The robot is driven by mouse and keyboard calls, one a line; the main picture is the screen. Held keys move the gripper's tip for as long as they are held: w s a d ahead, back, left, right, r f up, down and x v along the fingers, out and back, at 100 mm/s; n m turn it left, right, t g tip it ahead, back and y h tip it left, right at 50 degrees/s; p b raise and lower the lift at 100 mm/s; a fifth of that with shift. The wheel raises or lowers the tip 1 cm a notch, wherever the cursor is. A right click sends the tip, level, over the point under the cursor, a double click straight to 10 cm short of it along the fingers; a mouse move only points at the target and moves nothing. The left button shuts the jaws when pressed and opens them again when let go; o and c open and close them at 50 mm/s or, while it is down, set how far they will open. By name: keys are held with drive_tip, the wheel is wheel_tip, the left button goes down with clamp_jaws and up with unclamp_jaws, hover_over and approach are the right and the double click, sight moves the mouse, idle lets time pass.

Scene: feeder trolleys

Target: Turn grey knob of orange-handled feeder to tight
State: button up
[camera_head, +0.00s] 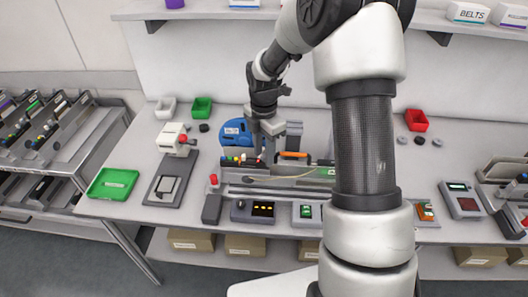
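The orange handle (293,155) of a feeder shows at the middle of the bench, just right of my gripper. The feeder body is dark and lies low among other bench parts; my arm hides what lies further right. My gripper (268,156) points down over the left end of the feeder area, left of the orange handle. Its fingertips are small and merge with the parts below, so I cannot tell whether they touch anything or how far apart they are. I cannot make out the grey knob; it is hidden or too small.
A blue reel (236,133) stands behind left of my gripper. A red-topped button (213,180), a display box (263,209) and a green-screened box (305,211) line the front. A green tray (113,184) is at left, a red bin (416,120) at right.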

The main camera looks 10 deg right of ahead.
drive_tip(key=shift+f, duration=0.1)
clamp_jaws()
